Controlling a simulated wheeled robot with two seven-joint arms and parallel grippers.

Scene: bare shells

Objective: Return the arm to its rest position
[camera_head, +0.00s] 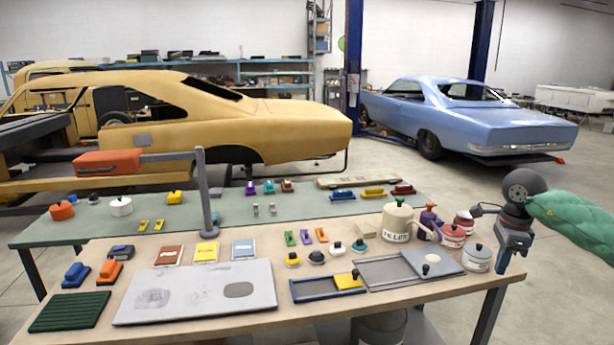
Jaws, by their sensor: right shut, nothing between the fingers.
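My right gripper (503,262) hangs at the right edge of the near table, fingers pointing down. It is shut with nothing in it. Its arm (575,210), in a green padded cover, comes in from the right edge of the picture. The gripper is close to the grey lidded pot (478,259) at the table's right end; I cannot tell whether they touch. My left gripper is not in view.
The near table (200,335) holds a grey plate (205,292), a blue-framed tray (310,291), a cream canister (397,222) and several small blocks. A green table (330,205) stands behind. Open floor (570,300) lies to the right.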

